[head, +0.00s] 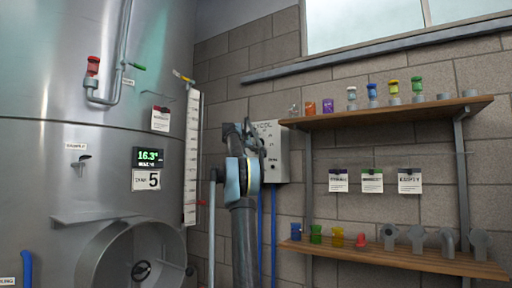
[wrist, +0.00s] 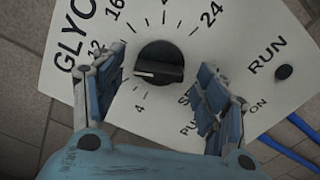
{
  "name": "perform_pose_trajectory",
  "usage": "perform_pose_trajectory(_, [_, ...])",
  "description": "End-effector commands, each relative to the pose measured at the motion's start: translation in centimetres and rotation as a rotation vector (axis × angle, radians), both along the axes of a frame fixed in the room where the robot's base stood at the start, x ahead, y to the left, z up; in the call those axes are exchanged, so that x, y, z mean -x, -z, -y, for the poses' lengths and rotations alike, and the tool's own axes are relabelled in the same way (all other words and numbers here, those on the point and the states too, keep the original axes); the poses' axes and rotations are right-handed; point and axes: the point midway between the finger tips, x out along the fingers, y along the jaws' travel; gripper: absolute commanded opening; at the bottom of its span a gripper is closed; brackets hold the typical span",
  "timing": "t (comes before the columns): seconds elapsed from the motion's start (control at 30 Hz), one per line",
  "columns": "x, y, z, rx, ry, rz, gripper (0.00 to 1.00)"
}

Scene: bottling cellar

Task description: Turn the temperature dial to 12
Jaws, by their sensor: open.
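The temperature dial (wrist: 160,65) is a round black knob with a raised grip bar on a white panel lettered "GLYC…". Its printed scale shows 4, 12, 16 and 24. A white mark on the bar points left, between 4 and 12, toward a part of the scale behind my left finger. My gripper (wrist: 161,60) is open, with one blue-padded finger on each side of the dial and a visible gap to it. In the head view, my gripper (head: 249,138) is at the left side of the control box (head: 273,165); my arm hides the dial there.
The panel also has a RUN lamp (wrist: 283,72) and partly hidden lettering below the dial. The steel tank (head: 60,170) with a 16.3 display (head: 149,157) stands left. Shelves with bottles and fittings (head: 400,108) are right. Blue pipes (head: 273,225) run below the box.

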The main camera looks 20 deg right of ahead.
Motion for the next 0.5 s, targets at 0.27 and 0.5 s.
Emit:
perform_pose_trajectory(0.27, [2.4, 0.0, -3.3, -0.001, -0.002, 0.0, 0.67])
perform_pose_trajectory(0.5, [4.6, 0.1, -6.3, -0.001, -0.002, 0.0, 0.67])
